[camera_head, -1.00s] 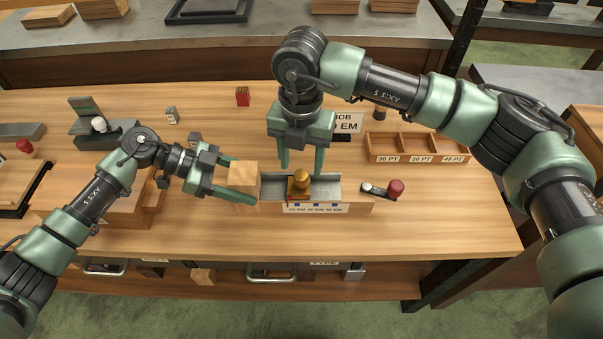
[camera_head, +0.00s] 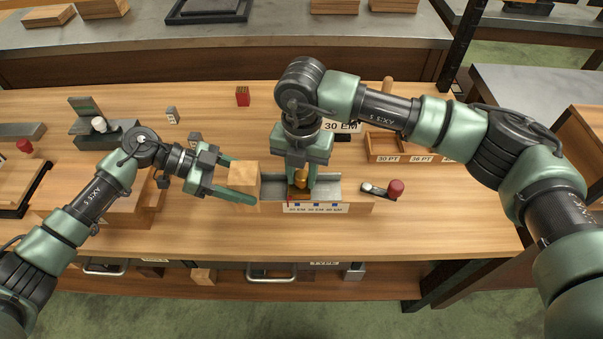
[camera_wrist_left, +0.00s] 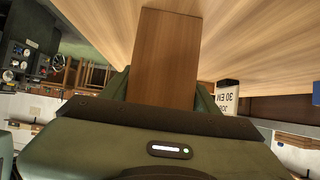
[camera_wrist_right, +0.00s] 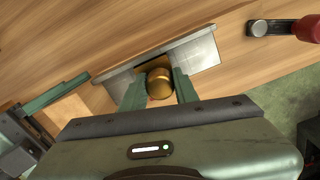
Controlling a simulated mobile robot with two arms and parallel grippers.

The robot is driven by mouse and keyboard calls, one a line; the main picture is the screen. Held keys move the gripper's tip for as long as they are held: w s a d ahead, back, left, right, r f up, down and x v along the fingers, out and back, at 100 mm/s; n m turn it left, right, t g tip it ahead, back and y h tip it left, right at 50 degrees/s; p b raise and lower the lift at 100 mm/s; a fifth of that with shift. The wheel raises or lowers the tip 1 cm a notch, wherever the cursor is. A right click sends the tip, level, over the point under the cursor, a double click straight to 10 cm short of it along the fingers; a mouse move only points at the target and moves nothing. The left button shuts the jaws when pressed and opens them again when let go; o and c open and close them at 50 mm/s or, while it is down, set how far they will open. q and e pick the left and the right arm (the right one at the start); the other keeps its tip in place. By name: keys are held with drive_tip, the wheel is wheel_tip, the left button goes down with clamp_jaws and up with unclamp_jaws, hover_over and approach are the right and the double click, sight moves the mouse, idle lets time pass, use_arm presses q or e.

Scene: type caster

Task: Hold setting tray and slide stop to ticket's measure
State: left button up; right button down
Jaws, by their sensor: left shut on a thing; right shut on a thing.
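The setting tray (camera_head: 328,186) is a grey metal channel on a wooden base, with a front scale label (camera_head: 318,208) marked in EM and blue marks. My left gripper (camera_head: 246,184) is shut on the wooden block (camera_head: 244,174) at the tray's left end; the block also shows in the left wrist view (camera_wrist_left: 166,55). The stop's brass knob (camera_head: 301,178) stands in the tray's left part. My right gripper (camera_wrist_right: 159,88) is shut on this knob (camera_wrist_right: 159,84) from above. The ticket (camera_head: 341,127) reads 30 EM and is partly covered by my right arm.
A red-knobbed lever (camera_head: 396,187) lies just right of the tray. A compartment box (camera_head: 388,158) with PT labels stands behind it, partly hidden by my right arm. A small red block (camera_head: 242,96) sits farther back. The front strip of tabletop is clear.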

drive_tip(key=d, duration=0.6)
drive_tip(key=shift+d, duration=0.2)
drive_tip(key=c, duration=1.1)
unclamp_jaws()
drive_tip(key=shift+o, duration=0.2)
drive_tip(key=shift+a, duration=0.1)
wheel_tip(320, 180, up, 12)
